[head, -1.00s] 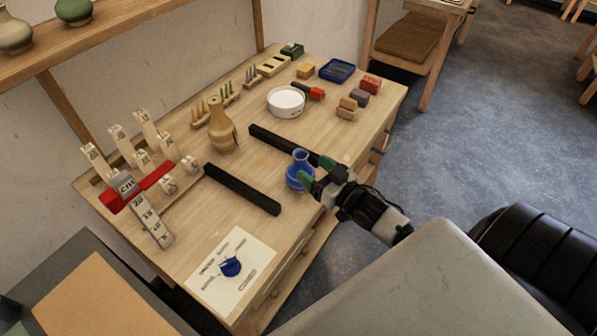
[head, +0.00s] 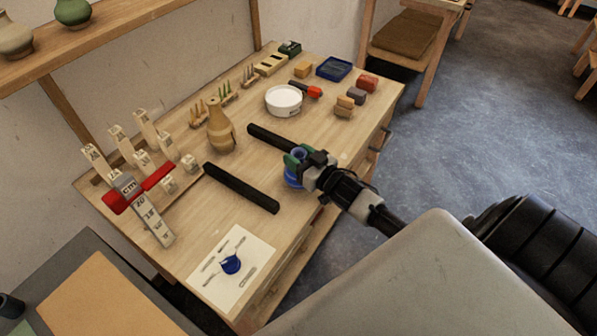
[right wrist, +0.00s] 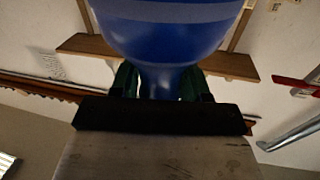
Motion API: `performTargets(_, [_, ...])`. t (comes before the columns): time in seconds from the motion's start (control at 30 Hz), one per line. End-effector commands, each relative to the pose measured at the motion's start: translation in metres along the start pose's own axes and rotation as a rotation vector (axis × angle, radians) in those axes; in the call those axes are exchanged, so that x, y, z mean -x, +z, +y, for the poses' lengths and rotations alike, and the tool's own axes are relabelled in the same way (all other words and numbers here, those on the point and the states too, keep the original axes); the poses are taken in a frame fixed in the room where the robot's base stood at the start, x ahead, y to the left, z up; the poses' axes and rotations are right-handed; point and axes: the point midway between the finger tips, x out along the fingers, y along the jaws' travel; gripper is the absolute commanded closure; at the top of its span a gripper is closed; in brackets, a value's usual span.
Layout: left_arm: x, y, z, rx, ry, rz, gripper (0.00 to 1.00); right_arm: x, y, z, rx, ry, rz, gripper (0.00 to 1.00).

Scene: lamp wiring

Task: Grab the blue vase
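The blue vase (head: 293,181) stands on the wooden table near its right edge, partly covered by my right gripper. My right gripper (head: 297,157) reaches in from the right, with its green fingers at the vase's upper part. In the right wrist view the vase's round blue body (right wrist: 165,35) fills the top middle. Its narrower neck lies between the two green fingers (right wrist: 163,85). The fingers stand apart on either side of the neck; whether they touch it is not clear. My left gripper is not in view.
Two black bars (head: 241,187) lie left of and behind the vase. A tan jug (head: 220,128) and a white bowl (head: 284,100) stand farther back. Small blocks (head: 345,102) sit toward the far right.

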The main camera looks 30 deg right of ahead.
Motion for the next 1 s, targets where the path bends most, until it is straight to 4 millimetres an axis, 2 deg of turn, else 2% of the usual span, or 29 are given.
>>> performTargets(0.03, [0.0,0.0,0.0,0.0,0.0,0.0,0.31,0.0,0.0,0.0,0.0,0.001,-0.001,0.62])
performTargets(0.2, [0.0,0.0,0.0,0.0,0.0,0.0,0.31,0.0,0.0,0.0,0.0,0.001,-0.001,0.88])
performTargets(0.3, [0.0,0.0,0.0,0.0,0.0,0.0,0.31,0.0,0.0,0.0,0.0,0.001,-0.001,1.0])
performTargets(0.73, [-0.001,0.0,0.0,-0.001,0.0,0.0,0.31,0.0,-0.005,0.001,0.001,0.001,0.002,1.0])
performTargets(0.87, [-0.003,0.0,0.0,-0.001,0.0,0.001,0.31,0.0,-0.017,0.0,0.003,-0.001,0.003,1.0])
performTargets(1.0, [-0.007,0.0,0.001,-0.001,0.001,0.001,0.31,0.0,-0.038,-0.002,0.004,-0.002,0.006,1.0])
